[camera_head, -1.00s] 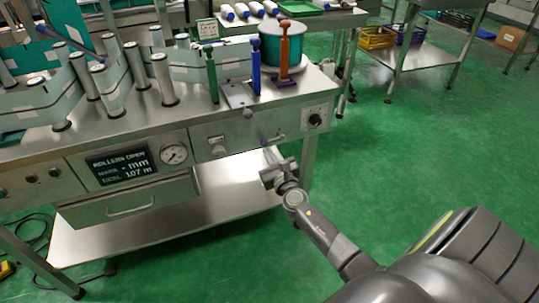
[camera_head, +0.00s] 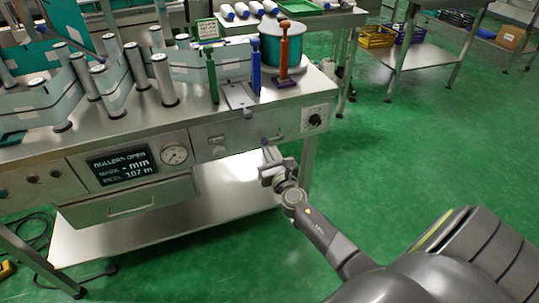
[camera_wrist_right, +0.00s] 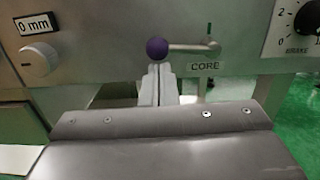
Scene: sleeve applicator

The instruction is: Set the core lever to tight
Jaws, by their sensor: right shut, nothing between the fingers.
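The core lever (camera_wrist_right: 190,47) is on the front panel in the right wrist view. Its rod lies about level, with a purple ball knob (camera_wrist_right: 157,47) at the left end and the pivot at the right. The CORE label (camera_wrist_right: 205,66) is below the pivot. No "tight" marking can be read. My right gripper (camera_wrist_right: 157,77) is shut and empty, its fingertips just below the knob; I cannot tell whether they touch it. In the head view my right gripper (camera_head: 269,155) is at the panel's right part. My left gripper is not in view.
A white knob (camera_wrist_right: 39,59) under a 0 mm window is left of the lever; a brake dial (camera_wrist_right: 308,18) is to the right. Blue (camera_head: 256,66) and brown (camera_head: 284,55) upright handles stand on the bench above. Green floor (camera_head: 400,150) is open to the right.

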